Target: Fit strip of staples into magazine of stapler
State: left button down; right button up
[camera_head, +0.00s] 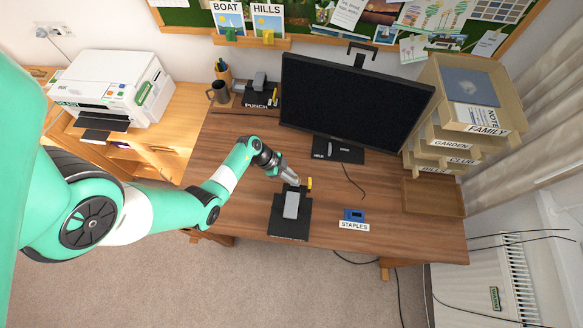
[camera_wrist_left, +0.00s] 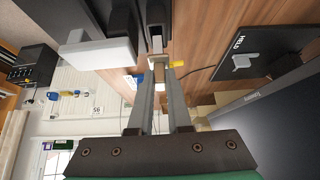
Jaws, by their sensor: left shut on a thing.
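The stapler (camera_head: 291,204) has a grey-white top and stands on a black mat (camera_head: 290,229) near the front of the desk. In the left wrist view its pale body (camera_wrist_left: 98,53) shows at the upper left. My left gripper (camera_head: 294,181) is at the stapler's far end; in the left wrist view its fingertips (camera_wrist_left: 159,66) are shut on a small strip (camera_wrist_left: 159,75), apparently the staples. The strip's far end is close to the dark and metal stapler parts; I cannot tell whether it is inside the magazine. A yellow piece (camera_head: 309,183) sits just right of the fingertips. My right gripper is not in view.
A blue staples box (camera_head: 354,214) with a label stands to the right of the mat. The monitor (camera_head: 352,100) and its base (camera_head: 338,150) are behind. A wooden tray (camera_head: 433,197) lies at the right. Open desk surface lies left of the mat.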

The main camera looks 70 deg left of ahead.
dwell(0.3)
pick_arm(q)
jog(key=shift+p, duration=0.4)
dwell(0.5)
jog(key=shift+p, duration=0.35)
jog(key=shift+f+b, duration=1.65)
jog(key=shift+f, duration=0.65)
jog(key=c, duration=0.8)
grip_release()
